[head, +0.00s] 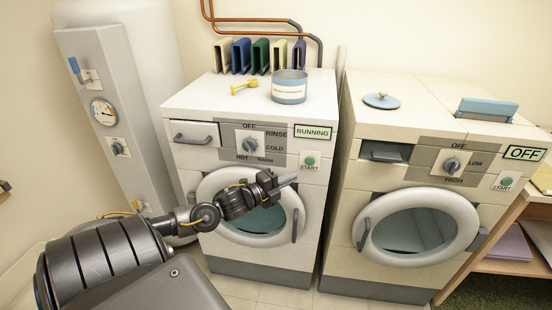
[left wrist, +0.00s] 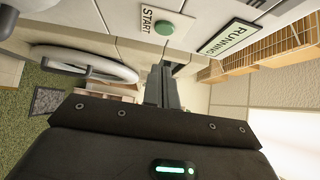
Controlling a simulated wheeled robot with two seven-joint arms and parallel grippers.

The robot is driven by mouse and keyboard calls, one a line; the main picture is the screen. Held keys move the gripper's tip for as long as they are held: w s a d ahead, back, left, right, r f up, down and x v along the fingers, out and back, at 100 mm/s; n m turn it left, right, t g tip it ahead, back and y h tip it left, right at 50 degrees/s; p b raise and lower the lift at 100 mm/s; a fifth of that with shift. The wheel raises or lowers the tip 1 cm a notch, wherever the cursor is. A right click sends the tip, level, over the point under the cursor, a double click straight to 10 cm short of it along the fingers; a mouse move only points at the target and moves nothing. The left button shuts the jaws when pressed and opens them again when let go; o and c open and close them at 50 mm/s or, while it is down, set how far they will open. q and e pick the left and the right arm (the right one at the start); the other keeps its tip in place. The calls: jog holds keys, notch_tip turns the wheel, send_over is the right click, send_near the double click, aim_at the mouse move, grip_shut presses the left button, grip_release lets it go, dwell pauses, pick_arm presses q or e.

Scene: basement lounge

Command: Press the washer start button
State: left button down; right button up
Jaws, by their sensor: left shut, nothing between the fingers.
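The washer (head: 262,105) is the white machine on the left in the head view, with a round door and a dial. Its sign (head: 313,132) reads RUNNING, and the sign also shows in the left wrist view (left wrist: 230,38). Its green start button (head: 310,160) sits on a white START plate below the sign; the button shows in the left wrist view (left wrist: 165,27) too. My left gripper (head: 287,181) is shut and empty, in front of the washer, just below and left of the button in the head view. It looks apart from the button. My right gripper is out of view.
The dryer (head: 345,190) stands to the right, its sign (head: 525,153) reading OFF, with its own START button (head: 506,181). A blue-grey tub (head: 289,91) and a yellow scoop (head: 244,88) are on the washer. A white tank (head: 140,60) stands at left.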

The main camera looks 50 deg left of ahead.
pick_arm(q)
jog(key=shift+s+a, duration=0.2)
jog(key=shift+s, duration=0.9)
jog(key=shift+s+a, duration=0.15)
jog(key=shift+s, duration=0.95)
